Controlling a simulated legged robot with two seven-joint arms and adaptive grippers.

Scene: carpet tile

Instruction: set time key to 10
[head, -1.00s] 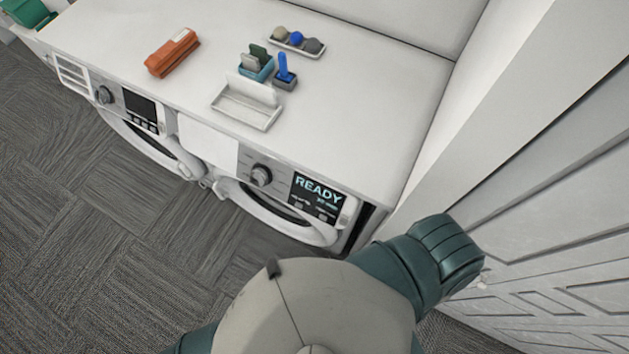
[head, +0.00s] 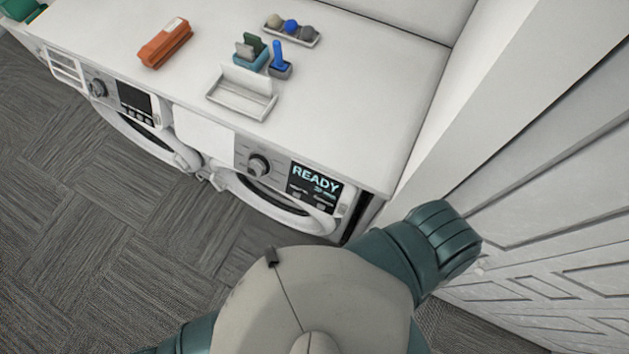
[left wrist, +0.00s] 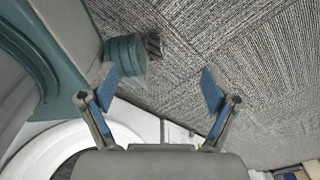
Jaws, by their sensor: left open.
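The right-hand washer's control panel carries a dark display (head: 315,181) that reads READY, with a smaller line below it too blurred to read surely. Small keys (head: 322,207) sit under the display; their labels are too small to read, so I cannot tell which is the time key. A round knob (head: 259,165) is left of the display. In the left wrist view my left gripper (left wrist: 163,82) is open and empty, its blue-padded fingers apart over the carpet. It is not in the head view. My right gripper is not in view.
The white top (head: 340,90) holds an orange case (head: 165,43), a white tray (head: 240,105), small holders with brushes (head: 278,62) and a tray of balls (head: 292,32). A second machine (head: 135,110) stands left. A white panelled door (head: 570,200) is close on the right. Carpet lies in front.

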